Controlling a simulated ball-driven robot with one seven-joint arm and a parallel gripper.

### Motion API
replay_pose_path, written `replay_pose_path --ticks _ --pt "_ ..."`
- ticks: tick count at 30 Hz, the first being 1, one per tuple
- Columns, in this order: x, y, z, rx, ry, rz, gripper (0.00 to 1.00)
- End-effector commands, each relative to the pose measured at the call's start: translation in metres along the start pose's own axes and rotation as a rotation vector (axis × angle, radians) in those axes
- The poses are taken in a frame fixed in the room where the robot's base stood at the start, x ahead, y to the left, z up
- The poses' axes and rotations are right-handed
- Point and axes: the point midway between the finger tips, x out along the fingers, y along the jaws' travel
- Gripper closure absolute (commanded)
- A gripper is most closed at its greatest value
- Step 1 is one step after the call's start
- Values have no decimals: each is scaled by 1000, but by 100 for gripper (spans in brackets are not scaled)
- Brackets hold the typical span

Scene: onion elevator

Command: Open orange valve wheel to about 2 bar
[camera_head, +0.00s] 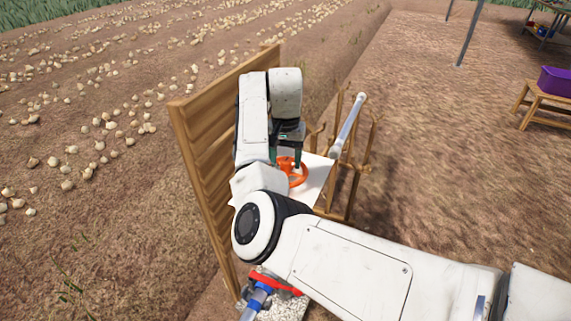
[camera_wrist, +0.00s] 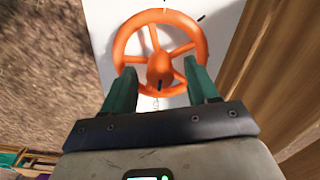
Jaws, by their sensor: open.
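The orange valve wheel (camera_wrist: 160,53) faces the wrist camera, with spokes and a round hub in front of a white panel (camera_wrist: 111,14). In the head view the wheel (camera_head: 293,171) is partly hidden behind my arm, and the white panel (camera_head: 318,178) shows beside it. My gripper (camera_wrist: 162,75) is open, with its two green fingers on either side of the hub, overlapping the lower part of the rim. I cannot tell whether the fingers touch the wheel. In the head view my gripper (camera_head: 285,160) is at the wheel. No pressure gauge reading is visible.
A wooden slatted wall (camera_head: 215,110) stands left of my arm. A wooden rack (camera_head: 362,150) with a pale pipe (camera_head: 348,125) stands to the right. A blue and red fitting (camera_head: 262,290) lies below. A purple crate (camera_head: 556,81) sits on a bench (camera_head: 537,103) at far right.

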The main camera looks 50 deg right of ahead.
Motion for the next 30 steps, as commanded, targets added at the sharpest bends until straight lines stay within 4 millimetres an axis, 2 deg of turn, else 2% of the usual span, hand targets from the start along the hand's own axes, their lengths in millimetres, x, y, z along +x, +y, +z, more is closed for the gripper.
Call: replay_pose_path --ticks 6,17,30 --pt "21 0 0 -1 -1 0 42" --pt "25 0 0 1 1 0 42" --pt "24 0 0 1 1 0 85"
